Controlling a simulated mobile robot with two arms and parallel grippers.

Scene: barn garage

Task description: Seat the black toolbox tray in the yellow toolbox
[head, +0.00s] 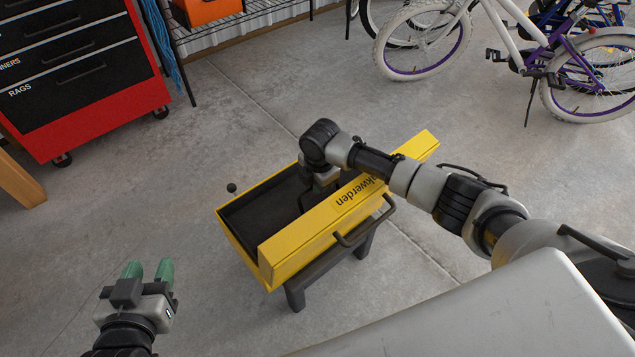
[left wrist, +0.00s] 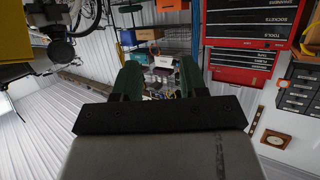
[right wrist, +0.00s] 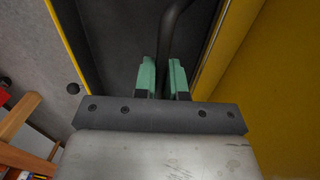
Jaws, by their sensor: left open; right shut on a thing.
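The yellow toolbox (head: 290,260) stands open on a small dark stool, its yellow lettered panel facing me. The black tray (head: 258,208) shows as a dark shape within the toolbox's rim; I cannot tell whether it rests on the bottom. My right gripper (right wrist: 163,70) reaches down into the toolbox and is shut on the tray's dark curved handle (right wrist: 172,32). In the head view the wrist and forearm hide much of this grip and the toolbox's far right part. My left gripper (head: 148,270) is open and empty, left of the toolbox and apart from it.
The dark stool (head: 295,298) holds the toolbox above the concrete floor. A red tool cabinet (head: 85,110) stands at back left, beside a wire shelf (head: 245,25). Bicycles (head: 530,60) stand at back right. The floor around the stool is mostly clear.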

